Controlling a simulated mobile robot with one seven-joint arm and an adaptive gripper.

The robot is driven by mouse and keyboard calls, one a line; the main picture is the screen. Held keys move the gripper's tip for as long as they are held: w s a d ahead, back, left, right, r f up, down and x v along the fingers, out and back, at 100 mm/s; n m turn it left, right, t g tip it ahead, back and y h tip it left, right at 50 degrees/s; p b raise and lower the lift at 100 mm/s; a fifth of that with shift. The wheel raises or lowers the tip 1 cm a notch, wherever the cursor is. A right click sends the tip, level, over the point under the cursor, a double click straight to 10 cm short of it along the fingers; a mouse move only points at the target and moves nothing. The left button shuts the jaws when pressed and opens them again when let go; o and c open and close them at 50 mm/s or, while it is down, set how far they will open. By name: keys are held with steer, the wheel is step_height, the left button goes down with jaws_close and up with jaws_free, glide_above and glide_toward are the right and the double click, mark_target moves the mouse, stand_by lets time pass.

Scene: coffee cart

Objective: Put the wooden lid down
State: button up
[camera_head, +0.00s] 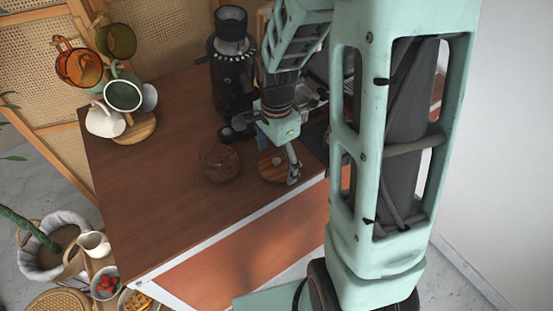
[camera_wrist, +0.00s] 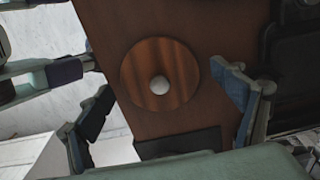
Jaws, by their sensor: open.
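The wooden lid (camera_head: 268,173) is a round, striped disc with a pale knob. It lies flat on the brown counter (camera_head: 165,185), near the counter's front edge at the right. In the wrist view the lid (camera_wrist: 185,65) shows whole, knob facing me. My gripper (camera_head: 291,172) is beside and above the lid, partly covering it in the head view. In the wrist view my gripper (camera_wrist: 168,100) is open, with its two fingers wide apart on either side of the lid and nothing between them touching it.
A round brown glass jar (camera_head: 219,163) stands just left of the lid. A black grinder (camera_head: 232,75) stands behind. A mug tree with hanging mugs (camera_head: 104,120) is at the far left. The counter's middle and front left are clear.

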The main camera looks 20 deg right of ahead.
mark_target(276, 160)
step_height(276, 160, up, 12)
steer(key=shift+r+p, duration=0.2)
steer(key=shift+p, duration=0.2)
steer(key=shift+w, duration=0.1)
stand_by(0.3)
